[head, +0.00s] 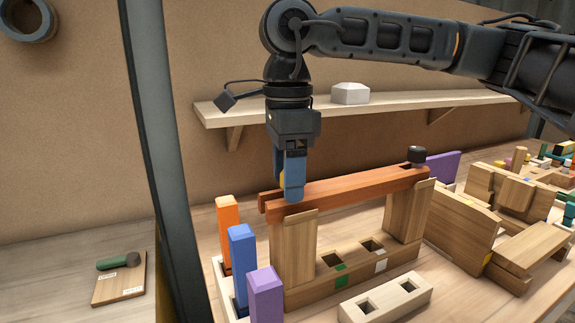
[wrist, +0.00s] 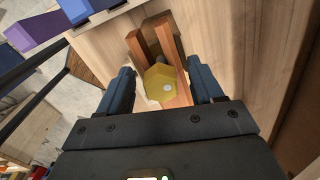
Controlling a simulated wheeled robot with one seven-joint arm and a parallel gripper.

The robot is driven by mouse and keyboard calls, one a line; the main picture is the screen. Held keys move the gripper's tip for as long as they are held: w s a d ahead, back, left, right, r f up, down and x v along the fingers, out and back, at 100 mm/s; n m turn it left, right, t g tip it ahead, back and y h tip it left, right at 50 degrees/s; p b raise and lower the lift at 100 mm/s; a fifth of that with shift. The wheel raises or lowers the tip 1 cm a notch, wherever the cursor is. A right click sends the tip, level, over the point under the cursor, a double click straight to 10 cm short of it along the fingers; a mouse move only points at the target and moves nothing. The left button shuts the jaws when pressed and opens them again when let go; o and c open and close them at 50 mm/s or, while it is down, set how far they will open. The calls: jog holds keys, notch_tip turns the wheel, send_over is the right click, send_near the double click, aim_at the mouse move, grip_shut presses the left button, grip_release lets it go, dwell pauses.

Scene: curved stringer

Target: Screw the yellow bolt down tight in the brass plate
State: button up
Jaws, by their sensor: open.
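The yellow bolt (wrist: 162,86) shows in the wrist view as a six-sided head with a pale spot, at the near end of two reddish-brown rails. My gripper (head: 291,192) points down over the left end of these rails in the head view. Its blue fingers are open, one on each side of the bolt head, with visible gaps in the wrist view. In the head view only a sliver of the yellow bolt (head: 281,180) shows beside the fingers. I cannot make out a brass plate; the bolt's shank and seat are hidden.
The reddish-brown rails (head: 350,189) rest on two wooden uprights, with a dark knob (head: 417,154) at the right end. Orange (head: 228,232), blue (head: 239,260) and purple (head: 265,292) blocks stand close at left. A shelf (head: 385,106) runs along the wall behind.

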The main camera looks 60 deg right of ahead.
jog(key=c, duration=1.2)
jog(key=shift+f+m+b, duration=0.35)
jog(key=shift+m+b, duration=0.65)
jog(key=shift+b, duration=0.15)
jog(key=m+b, duration=0.2)
jog(key=shift+d+f+m, duration=0.1)
jog(key=shift+d+m, duration=0.05)
jog(key=shift+m, duration=0.15)
jog(key=shift+m+b, duration=0.9)
jog(key=shift+m, duration=0.9)
